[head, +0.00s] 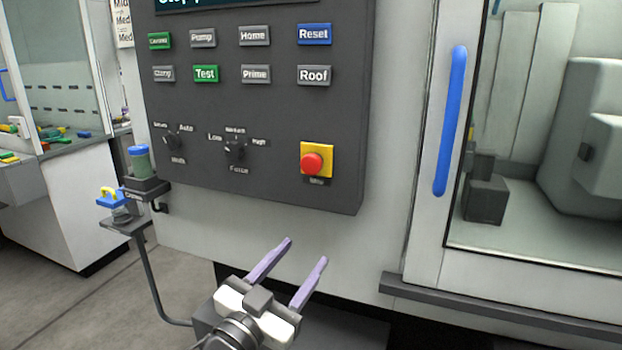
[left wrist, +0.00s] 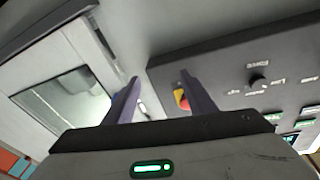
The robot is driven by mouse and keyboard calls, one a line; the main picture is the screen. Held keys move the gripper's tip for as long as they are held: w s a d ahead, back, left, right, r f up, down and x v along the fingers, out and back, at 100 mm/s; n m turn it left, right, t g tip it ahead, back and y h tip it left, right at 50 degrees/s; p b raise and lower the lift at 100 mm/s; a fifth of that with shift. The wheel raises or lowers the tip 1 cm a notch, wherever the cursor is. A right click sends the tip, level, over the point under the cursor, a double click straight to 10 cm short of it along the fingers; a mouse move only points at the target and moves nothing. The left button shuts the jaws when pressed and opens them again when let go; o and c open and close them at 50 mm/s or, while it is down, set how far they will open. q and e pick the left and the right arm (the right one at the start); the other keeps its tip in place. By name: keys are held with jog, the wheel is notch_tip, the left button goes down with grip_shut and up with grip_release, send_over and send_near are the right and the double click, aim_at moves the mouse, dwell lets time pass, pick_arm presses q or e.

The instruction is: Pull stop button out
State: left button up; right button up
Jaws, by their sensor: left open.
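The red stop button (head: 312,163) sits on a yellow square plate (head: 326,150) at the lower right of the dark control panel (head: 240,185). My left gripper (head: 306,250) is open and empty, its two purple fingers apart, below the panel and pointing up towards it. It is not touching the button. In the left wrist view the stop button (left wrist: 183,101) shows beside the right finger, which partly hides it and its plate. The left gripper (left wrist: 158,95) also shows open there. My right gripper is not in view.
Labelled buttons and two knobs, one of them the force knob (head: 235,150), fill the rest of the panel. A blue door handle (head: 450,120) stands to the right, with a dark ledge (head: 480,312) below. A small holder (head: 125,225) with a green-blue bottle (head: 139,163) is at left.

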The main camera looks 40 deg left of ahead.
aim_at(310, 166)
pick_arm(q)
notch_tip(310, 166, up, 10)
jog(key=s+a+t+y, duration=0.1)
jog(key=a+t, duration=0.2)
jog(key=x, duration=0.5)
jog(key=p+x, duration=0.1)
jog(key=x, duration=0.4)
jog(key=shift+d+f+p, duration=0.1)
jog(key=shift+d+p, duration=0.1)
jog(key=shift+p, duration=0.1)
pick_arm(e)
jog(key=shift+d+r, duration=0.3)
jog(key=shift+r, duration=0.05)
